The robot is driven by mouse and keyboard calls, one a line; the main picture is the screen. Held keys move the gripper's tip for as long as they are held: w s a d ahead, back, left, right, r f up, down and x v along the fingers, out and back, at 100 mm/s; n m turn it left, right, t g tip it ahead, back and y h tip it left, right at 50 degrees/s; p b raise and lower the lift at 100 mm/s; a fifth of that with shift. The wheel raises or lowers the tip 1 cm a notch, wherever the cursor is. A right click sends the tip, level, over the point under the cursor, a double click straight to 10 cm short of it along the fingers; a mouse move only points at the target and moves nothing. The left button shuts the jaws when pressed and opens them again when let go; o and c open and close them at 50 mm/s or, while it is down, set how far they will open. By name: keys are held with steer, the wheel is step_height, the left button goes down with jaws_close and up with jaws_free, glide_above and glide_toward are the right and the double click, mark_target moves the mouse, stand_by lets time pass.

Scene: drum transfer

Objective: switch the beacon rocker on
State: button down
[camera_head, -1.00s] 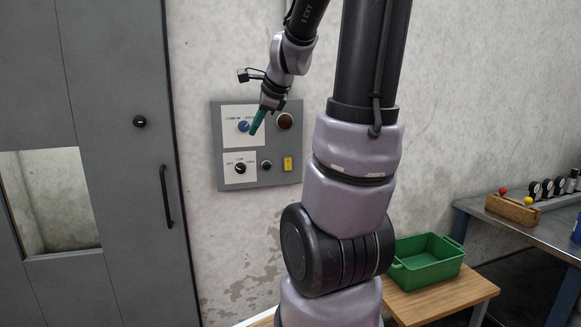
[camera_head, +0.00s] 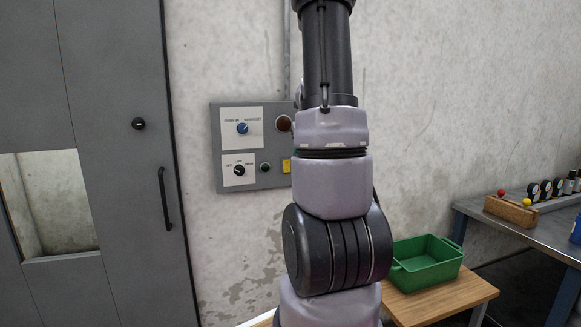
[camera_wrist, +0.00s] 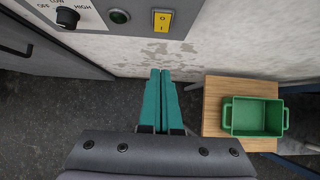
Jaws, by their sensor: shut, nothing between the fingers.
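The yellow rocker (camera_head: 287,166) sits at the lower right of the grey control panel (camera_head: 228,184) on the wall, partly cut off by my arm in the head view. In the wrist view the yellow rocker (camera_wrist: 162,21) is at the top, with I and O marks on its face. My gripper (camera_wrist: 160,72) has teal fingers, shut together and empty. Its tips appear below the rocker in the wrist view, apart from it. In the head view my gripper is mostly hidden behind my arm. A dark red-brown round lamp (camera_head: 284,124) sits above the rocker.
A dark green button (camera_wrist: 119,16) and a black selector knob (camera_wrist: 67,17) are left of the rocker. A blue knob (camera_head: 242,128) is higher up. A grey door (camera_head: 110,130) stands left. A green crate (camera_head: 428,268) sits on a wooden table (camera_head: 440,299) at lower right.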

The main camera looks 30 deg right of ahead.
mark_target(287, 172)
steer(key=w+r+x, duration=0.1)
steer(key=w+x, duration=0.1)
steer(key=x, duration=1)
steer(key=shift+w+d, duration=0.25)
steer(key=shift+d, duration=0.15)
steer(key=shift+w+d+f, duration=0.1)
steer(key=shift+w+f, duration=0.1)
steer(key=shift+w, duration=0.15)
steer(key=shift+r, duration=0.1)
